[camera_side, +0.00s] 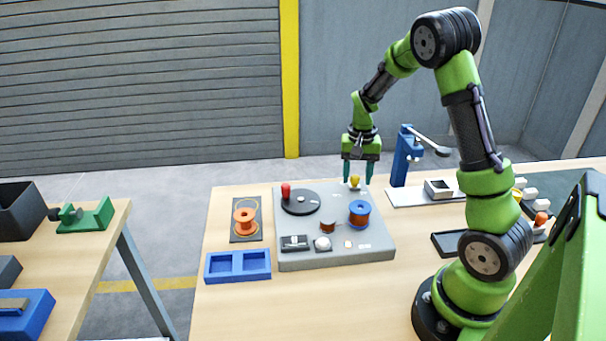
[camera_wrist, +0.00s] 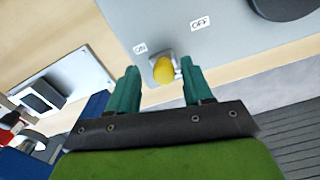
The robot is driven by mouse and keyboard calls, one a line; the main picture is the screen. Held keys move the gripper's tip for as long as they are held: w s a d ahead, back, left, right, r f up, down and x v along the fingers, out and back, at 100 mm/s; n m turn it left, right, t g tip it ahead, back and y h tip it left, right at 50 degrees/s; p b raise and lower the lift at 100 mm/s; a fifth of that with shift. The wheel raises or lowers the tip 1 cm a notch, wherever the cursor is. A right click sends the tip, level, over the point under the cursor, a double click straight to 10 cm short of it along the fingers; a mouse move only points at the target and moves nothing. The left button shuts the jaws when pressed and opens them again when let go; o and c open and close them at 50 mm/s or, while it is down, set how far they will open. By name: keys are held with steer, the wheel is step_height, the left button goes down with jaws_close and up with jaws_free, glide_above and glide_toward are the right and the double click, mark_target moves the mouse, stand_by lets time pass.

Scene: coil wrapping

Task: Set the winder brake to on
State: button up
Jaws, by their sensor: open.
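The winder brake's yellow knob (camera_side: 354,182) stands at the back right corner of the grey winder panel (camera_side: 292,262). In the wrist view the yellow knob (camera_wrist: 163,70) shows nearer the ON label (camera_wrist: 140,48) than the OFF label (camera_wrist: 200,22). My gripper (camera_side: 358,181) is open above the panel's back edge, pointing down. In the wrist view the teal fingers of my gripper (camera_wrist: 158,72) are on either side of the knob, with gaps showing. The lower part of the brake is partly hidden behind the knob.
The panel carries a red-handled black disc (camera_side: 300,203), a blue spool with copper wire (camera_side: 359,214) and small controls. A blue press (camera_side: 403,155) stands just right of my gripper. An orange spool (camera_side: 245,216) and a blue tray (camera_side: 238,265) lie left.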

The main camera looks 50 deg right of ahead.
mark_target(357, 175)
step_height(357, 175, up, 17)
steer(key=shift+f, duration=0.2)
stand_by(0.3)
steer(key=s+a+r+n+t+y, duration=0.1)
steer(key=s+a+n+t, duration=0.2)
steer(key=a, duration=0.9)
steer(key=s+a+r+n+t+y, duration=0.1)
steer(key=s+a+n+t, duration=0.3)
steer(key=s+a, duration=0.4)
steer(key=a, duration=0.3)
steer(key=shift+a+n, duration=0.3)
steer(key=shift+a, duration=0.05)
